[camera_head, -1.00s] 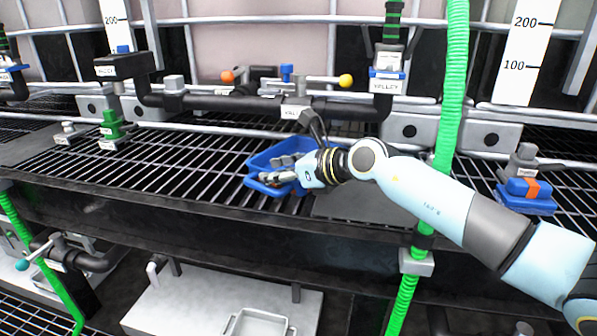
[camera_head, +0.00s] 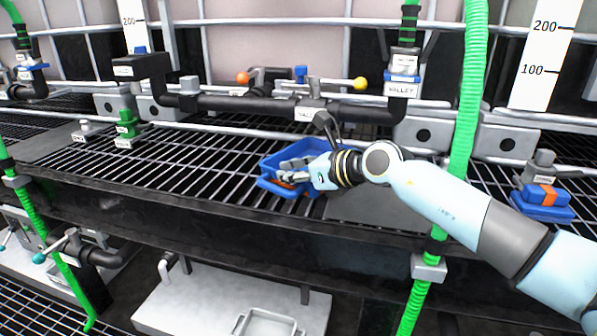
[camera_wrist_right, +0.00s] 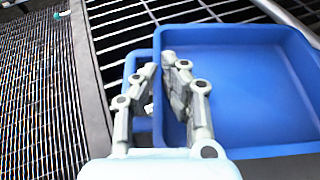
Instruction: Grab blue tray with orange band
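A shallow blue tray (camera_head: 318,150) sits on the black grating, left of my right forearm. A small orange patch (camera_head: 286,183) shows at its near left handle, mostly behind the fingers. My right gripper (camera_head: 290,170) is at this handle side. In the right wrist view the tray (camera_wrist_right: 245,85) fills the right side, empty inside. There my right gripper (camera_wrist_right: 159,62) has one finger outside the tray's left wall and one inside. The fingertips come close together on the wall, so it looks shut on the tray. The band is not visible in that view. My left gripper is out of view.
A small blue block with an orange band (camera_head: 547,194) sits at the right. A green hose (camera_head: 466,110) runs vertically behind my right forearm. Black pipework (camera_head: 245,103) crosses behind the tray. The grating (camera_head: 170,165) left of the tray is clear.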

